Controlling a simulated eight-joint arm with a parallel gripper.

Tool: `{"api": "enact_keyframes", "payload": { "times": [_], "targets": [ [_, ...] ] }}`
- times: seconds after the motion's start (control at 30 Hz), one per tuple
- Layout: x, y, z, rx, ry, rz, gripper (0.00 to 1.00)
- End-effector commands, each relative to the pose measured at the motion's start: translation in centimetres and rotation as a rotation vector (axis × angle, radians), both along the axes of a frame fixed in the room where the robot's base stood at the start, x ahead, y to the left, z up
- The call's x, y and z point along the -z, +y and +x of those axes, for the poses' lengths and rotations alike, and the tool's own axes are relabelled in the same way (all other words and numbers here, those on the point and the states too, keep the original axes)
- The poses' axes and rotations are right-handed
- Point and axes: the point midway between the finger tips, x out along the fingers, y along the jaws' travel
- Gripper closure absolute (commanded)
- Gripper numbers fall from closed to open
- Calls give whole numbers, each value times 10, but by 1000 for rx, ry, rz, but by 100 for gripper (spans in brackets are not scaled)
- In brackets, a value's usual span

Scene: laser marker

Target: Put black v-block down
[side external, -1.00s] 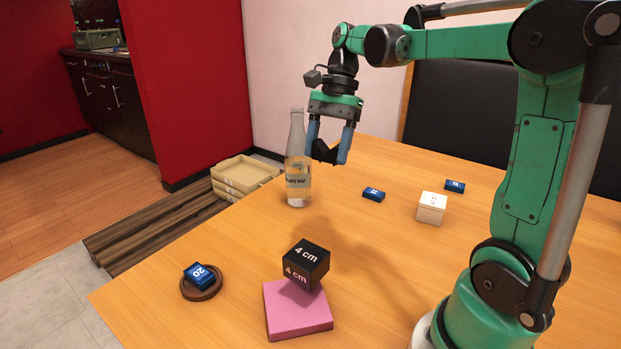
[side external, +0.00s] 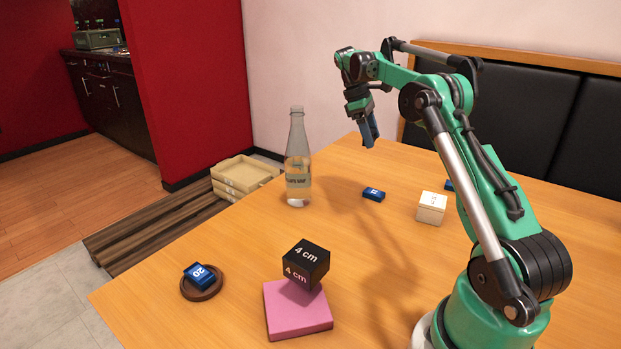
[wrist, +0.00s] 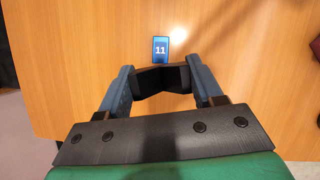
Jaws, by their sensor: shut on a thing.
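The black v-block (wrist: 163,79) is between the two blue fingers of my gripper (wrist: 163,84) in the wrist view, with a finger against each end. In the side external view my gripper (side external: 370,132) hangs in the air over the far part of the table, fingers pointing down. The v-block is hard to make out there, mostly hidden by the fingers.
A blue tile marked 11 (wrist: 160,47) lies on the table below the block. A glass bottle (side external: 298,168) stands to the left. A white box (side external: 431,207), a black 4 cm cube (side external: 306,264) on a pink block (side external: 297,312), and a blue tile (side external: 199,274) on a round brown coaster (side external: 187,291) stand nearer.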

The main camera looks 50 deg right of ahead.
Motion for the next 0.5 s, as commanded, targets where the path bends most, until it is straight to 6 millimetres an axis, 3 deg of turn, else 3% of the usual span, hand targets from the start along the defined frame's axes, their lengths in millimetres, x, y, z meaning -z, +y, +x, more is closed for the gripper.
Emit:
{"api": "enact_keyframes", "payload": {
  "times": [0.3,0.5],
  "targets": [
    [30,-90,-29,-756,0,-1,100],
    [44,-131,-49,-1120,1,1,100]
  ]
}}
